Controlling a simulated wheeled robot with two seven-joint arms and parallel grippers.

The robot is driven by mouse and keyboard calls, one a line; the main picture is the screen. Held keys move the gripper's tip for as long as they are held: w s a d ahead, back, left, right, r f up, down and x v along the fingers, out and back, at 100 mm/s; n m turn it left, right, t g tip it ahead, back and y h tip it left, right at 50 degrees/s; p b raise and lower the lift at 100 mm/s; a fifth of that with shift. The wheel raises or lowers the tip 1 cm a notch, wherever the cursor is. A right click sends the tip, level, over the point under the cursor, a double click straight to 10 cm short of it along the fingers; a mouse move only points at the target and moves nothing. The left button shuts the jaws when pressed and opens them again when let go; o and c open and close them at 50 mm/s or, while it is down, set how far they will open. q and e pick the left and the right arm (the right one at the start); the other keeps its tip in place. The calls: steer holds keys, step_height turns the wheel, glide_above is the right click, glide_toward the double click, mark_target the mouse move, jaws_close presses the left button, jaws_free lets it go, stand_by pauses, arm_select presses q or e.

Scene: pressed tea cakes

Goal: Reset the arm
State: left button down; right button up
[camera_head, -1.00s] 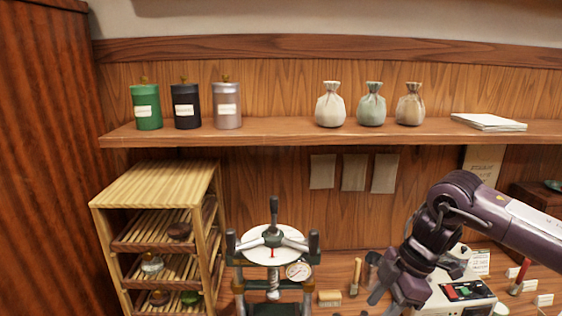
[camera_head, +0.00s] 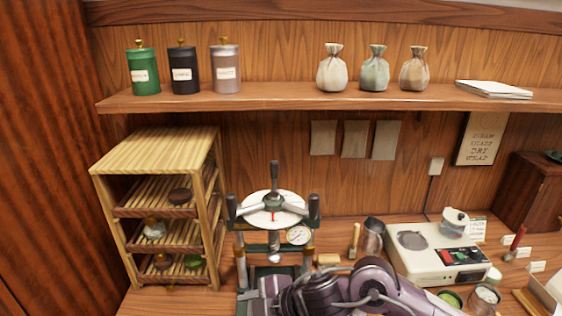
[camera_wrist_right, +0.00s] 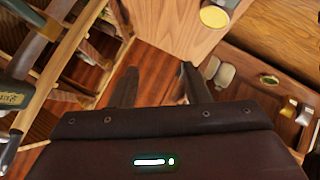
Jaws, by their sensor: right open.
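My right arm (camera_head: 350,290) comes in from the lower right in the head view and is folded low in front of the press (camera_head: 272,212). Its gripper is hard to make out there, near the bottom edge. In the right wrist view my right gripper (camera_wrist_right: 160,85) shows two dark fingers spread apart, with nothing between them. My left gripper is not in view.
A slatted wooden rack (camera_head: 158,152) holding tea cakes stands left of the press. A steamer unit (camera_head: 440,258) and small jars (camera_head: 485,297) are on the right of the counter. A shelf (camera_head: 300,97) above holds canisters and cloth bags.

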steer(key=s+d+m+t+h, duration=0.2)
steer(key=d+m+t+h, duration=0.2)
steer(key=d+m+t, duration=0.55)
steer(key=s+d+f+m+g+h, duration=0.3)
steer(key=s+d+f+m+g, duration=0.2)
steer(key=s+d, duration=0.25)
steer(key=s+d+f+m+g+h, duration=0.2)
steer(key=s+d+f+m+g, duration=0.3)
steer(key=d, duration=0.4)
step_height(320, 180, down, 31)
steer(key=s+b, duration=0.2)
steer(key=b, duration=0.3)
steer(key=s+d+f+g+b, duration=0.1)
steer(key=s+f+b, duration=0.1)
steer(key=s+f, duration=0.8)
steer(key=s+d+f+g+b, duration=0.1)
steer(key=s+d+f+b, duration=0.1)
steer(key=s+f, duration=0.8)
step_height(320, 180, down, 6)
steer(key=shift+s+d+r+b, duration=0.15)
steer(key=shift+s+r+b, duration=0.15)
steer(key=shift+b, duration=0.2)
